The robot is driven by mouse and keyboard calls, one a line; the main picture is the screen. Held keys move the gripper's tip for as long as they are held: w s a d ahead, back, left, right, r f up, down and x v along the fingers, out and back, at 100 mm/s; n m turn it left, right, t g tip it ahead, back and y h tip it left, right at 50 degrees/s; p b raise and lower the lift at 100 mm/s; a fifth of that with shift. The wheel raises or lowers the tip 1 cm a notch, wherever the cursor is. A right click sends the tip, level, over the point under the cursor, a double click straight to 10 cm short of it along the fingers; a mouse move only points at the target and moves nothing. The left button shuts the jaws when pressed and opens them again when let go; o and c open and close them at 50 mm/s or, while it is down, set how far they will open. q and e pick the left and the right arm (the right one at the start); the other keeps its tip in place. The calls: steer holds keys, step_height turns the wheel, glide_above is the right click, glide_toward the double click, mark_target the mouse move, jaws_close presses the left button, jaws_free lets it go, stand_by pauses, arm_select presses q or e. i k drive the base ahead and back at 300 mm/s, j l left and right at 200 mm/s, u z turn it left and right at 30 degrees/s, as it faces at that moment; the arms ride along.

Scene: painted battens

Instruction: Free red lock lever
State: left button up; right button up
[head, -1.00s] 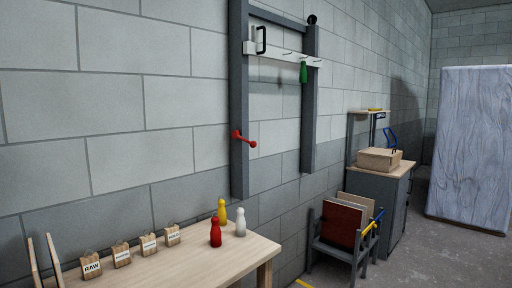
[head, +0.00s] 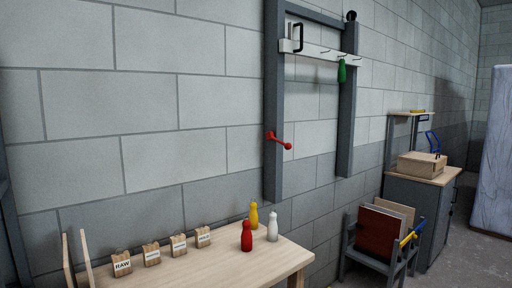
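The red lock lever (head: 279,140) sits on the left upright of a grey wall frame (head: 274,100). Its arm slants down to the right and ends in a round red knob. A white rail (head: 322,53) with a black handle (head: 298,37) and several hooks spans the frame higher up. A green bottle-shaped piece (head: 342,71) hangs from one of its hooks. Neither of my grippers shows in the head view.
A wooden table (head: 210,262) below holds red (head: 247,237), yellow (head: 254,215) and white (head: 272,227) bottle-shaped pieces and several labelled wooden blocks (head: 122,263). A grey rack with panels (head: 380,235) and a grey cabinet (head: 418,210) stand to the right.

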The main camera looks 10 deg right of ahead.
mark_target(270, 135)
steer(key=i+l+u, duration=0.3)
steer(key=l, duration=0.35)
steer(key=i+l+u, duration=0.3)
steer(key=l, duration=0.4)
steer(key=i+l+u, duration=0.15)
steer(key=l, duration=0.25)
steer(key=i, duration=0.05)
